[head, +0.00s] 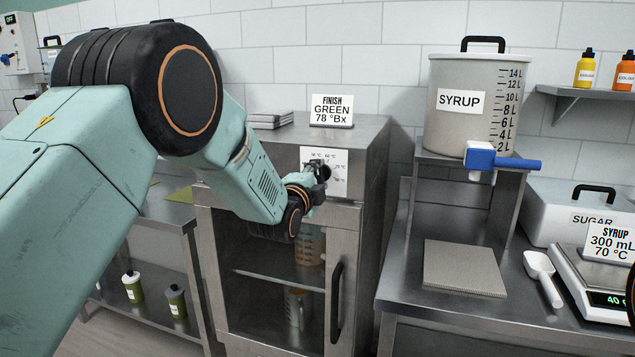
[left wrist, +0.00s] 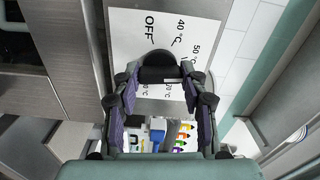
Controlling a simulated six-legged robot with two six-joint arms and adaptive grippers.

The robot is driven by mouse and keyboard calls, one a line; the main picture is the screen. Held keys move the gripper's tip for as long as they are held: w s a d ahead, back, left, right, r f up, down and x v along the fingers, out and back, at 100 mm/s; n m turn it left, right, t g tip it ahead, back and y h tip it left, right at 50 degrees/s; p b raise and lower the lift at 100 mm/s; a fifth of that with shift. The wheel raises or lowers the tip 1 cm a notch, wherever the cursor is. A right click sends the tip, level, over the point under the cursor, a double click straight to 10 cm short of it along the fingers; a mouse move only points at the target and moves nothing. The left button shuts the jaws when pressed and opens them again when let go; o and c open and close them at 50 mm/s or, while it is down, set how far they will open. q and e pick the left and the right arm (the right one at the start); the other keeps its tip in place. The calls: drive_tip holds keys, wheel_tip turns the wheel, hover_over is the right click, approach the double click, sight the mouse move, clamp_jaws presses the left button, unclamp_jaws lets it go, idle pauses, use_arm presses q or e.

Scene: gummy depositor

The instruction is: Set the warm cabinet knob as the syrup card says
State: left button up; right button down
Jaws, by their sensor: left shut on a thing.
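The warm cabinet (head: 375,140) stands in the middle of the head view, with a white dial plate (head: 338,168) at its upper front. The plate also shows in the left wrist view (left wrist: 128,30), with OFF, 40 °C and 50 °C readable and other marks partly hidden. The dark knob (left wrist: 158,74) sits between my left gripper's fingers; a pale line shows near it, but I cannot tell its exact setting. My left gripper (head: 319,178) is shut on the knob. The syrup card (head: 609,243) reads SYRUP 300 mL 70 °C.
A FINISH card (head: 331,110) reading GREEN 78 °Bx stands on the cabinet. The cabinet door has a black handle (head: 336,302). Right of it are a syrup tank (head: 462,125) with a blue valve (head: 500,160), a grey pad (head: 464,268), a scoop (head: 543,277) and a scale (head: 590,285).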

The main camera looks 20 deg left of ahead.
use_arm(q)
drive_tip(key=m+b, duration=0.1)
drive_tip(key=m, duration=0.6)
drive_tip(key=shift+b, duration=0.35)
drive_tip(key=m+b, duration=0.1)
drive_tip(key=m, duration=0.3)
drive_tip(key=shift+m+b, duration=0.3)
drive_tip(key=shift+m, duration=1.6)
drive_tip(key=o, duration=1.1)
drive_tip(key=shift+o, duration=0.2)
